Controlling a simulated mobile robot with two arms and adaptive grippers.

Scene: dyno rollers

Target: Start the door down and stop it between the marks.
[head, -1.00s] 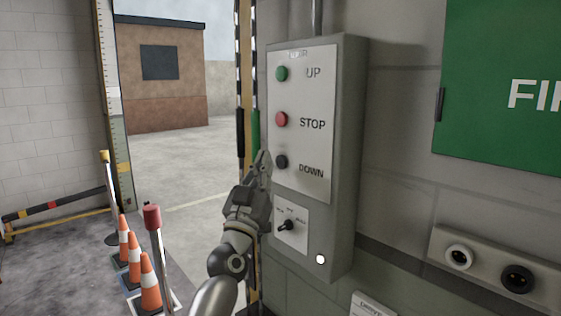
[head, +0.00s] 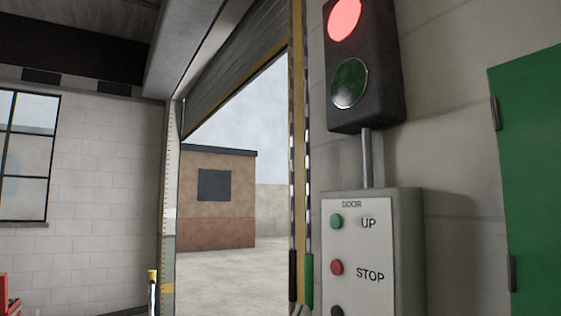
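The grey roller door (head: 232,72) hangs in the upper part of the doorway, its lower edge well above the ground. A tall post with a graduated scale (head: 168,200) lines the left side of the opening; it has a white stretch, a grey-green stretch and a yellow band low down. The control box (head: 408,240) on the right wall carries a green UP button (head: 336,221), a red STOP button (head: 337,267) and a dark button (head: 337,311) cut off by the bottom edge. Neither gripper is in view.
A signal lamp (head: 392,65) above the box shows its red light lit and its green light dark. A green panel (head: 535,170) is on the right wall. Outside, a brick building (head: 216,215) stands beyond open ground.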

